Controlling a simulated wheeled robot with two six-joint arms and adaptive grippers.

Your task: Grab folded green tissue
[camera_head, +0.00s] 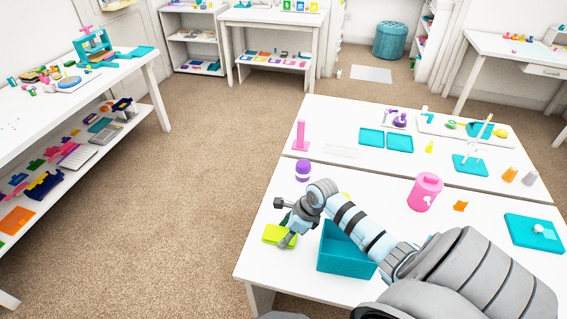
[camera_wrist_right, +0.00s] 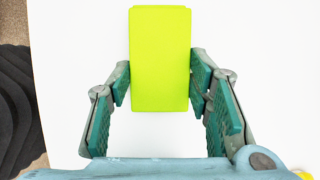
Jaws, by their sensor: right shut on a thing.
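The folded green tissue (camera_head: 275,235) is a flat yellow-green rectangle at the near left of the white table. It shows upright in the middle of the right wrist view (camera_wrist_right: 160,58). My right gripper (camera_head: 287,240) reaches down over it, and in the wrist view its two green-padded fingers (camera_wrist_right: 160,88) close on the tissue's left and right edges. The gripper hides part of the tissue in the head view. Whether the tissue is clear of the tabletop I cannot tell. My left gripper is not in view.
A teal open box (camera_head: 338,262) stands right of the tissue, under my right forearm. A purple-lidded jar (camera_head: 303,170) and a pink canister (camera_head: 425,192) stand farther back. The table's left edge (camera_head: 258,222) is close to the tissue.

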